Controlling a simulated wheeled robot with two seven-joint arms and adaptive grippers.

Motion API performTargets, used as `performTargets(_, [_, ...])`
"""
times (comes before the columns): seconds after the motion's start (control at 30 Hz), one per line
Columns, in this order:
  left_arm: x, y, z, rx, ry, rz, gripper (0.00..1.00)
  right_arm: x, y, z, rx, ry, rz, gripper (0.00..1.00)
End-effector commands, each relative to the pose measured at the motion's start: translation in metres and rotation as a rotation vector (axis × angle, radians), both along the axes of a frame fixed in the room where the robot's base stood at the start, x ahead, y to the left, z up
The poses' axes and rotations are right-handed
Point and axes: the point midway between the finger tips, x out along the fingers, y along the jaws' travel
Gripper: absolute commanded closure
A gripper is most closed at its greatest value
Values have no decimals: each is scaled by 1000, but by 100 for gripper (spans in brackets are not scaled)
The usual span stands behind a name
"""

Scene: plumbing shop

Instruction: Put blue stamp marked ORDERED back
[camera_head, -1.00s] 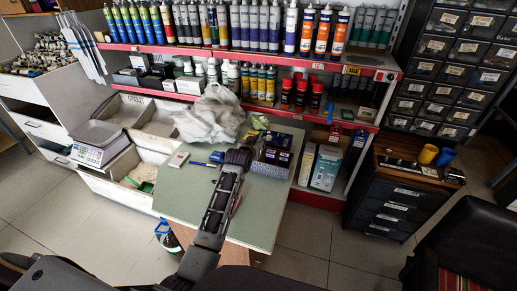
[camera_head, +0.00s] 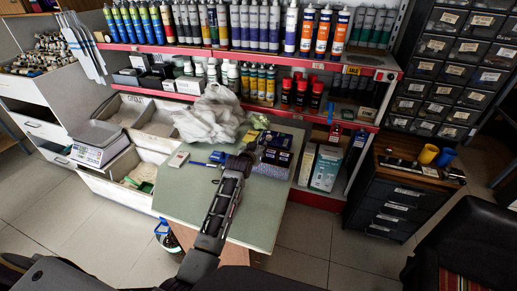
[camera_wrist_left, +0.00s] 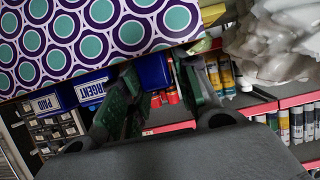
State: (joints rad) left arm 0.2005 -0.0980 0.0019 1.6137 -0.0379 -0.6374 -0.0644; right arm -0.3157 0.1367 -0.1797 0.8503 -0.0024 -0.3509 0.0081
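In the left wrist view, which appears upside down, a blue stamp (camera_wrist_left: 153,70) sits between the two fingers of my left gripper (camera_wrist_left: 155,78). The fingers lie close on both sides of it; no word on it can be read. Blue stamps marked URGENT (camera_wrist_left: 91,88) and PAID (camera_wrist_left: 45,103) stand in line with it. A box with purple and teal circles (camera_wrist_left: 95,35) borders the row. In the head view my left gripper (camera_head: 240,162) is at the left side of this box (camera_head: 262,170), over the table. My right gripper is not in view.
The green table (camera_head: 185,207) is clear at the front. A crumpled white bag (camera_head: 210,118) lies at its back, and a blue marker (camera_head: 200,163) lies left of the gripper. Red-edged shelves (camera_head: 300,62) with bottles rise behind. A scale (camera_head: 95,143) stands at left.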

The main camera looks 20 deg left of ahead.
Motion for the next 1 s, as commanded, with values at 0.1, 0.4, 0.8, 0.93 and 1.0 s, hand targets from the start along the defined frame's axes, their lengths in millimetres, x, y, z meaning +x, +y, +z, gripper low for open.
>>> performTargets(0.1, [0,0,0,0,0,0,69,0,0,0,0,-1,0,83])
performTargets(0.4, [-6,0,5,0,0,0,69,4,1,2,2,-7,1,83])
performTargets(0.8, [-36,1,17,0,0,0,69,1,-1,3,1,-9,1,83])
performTargets(0.93, [-48,1,22,0,0,0,69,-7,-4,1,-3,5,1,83])
performTargets(1.0, [-54,2,25,0,-1,0,69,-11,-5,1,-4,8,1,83])
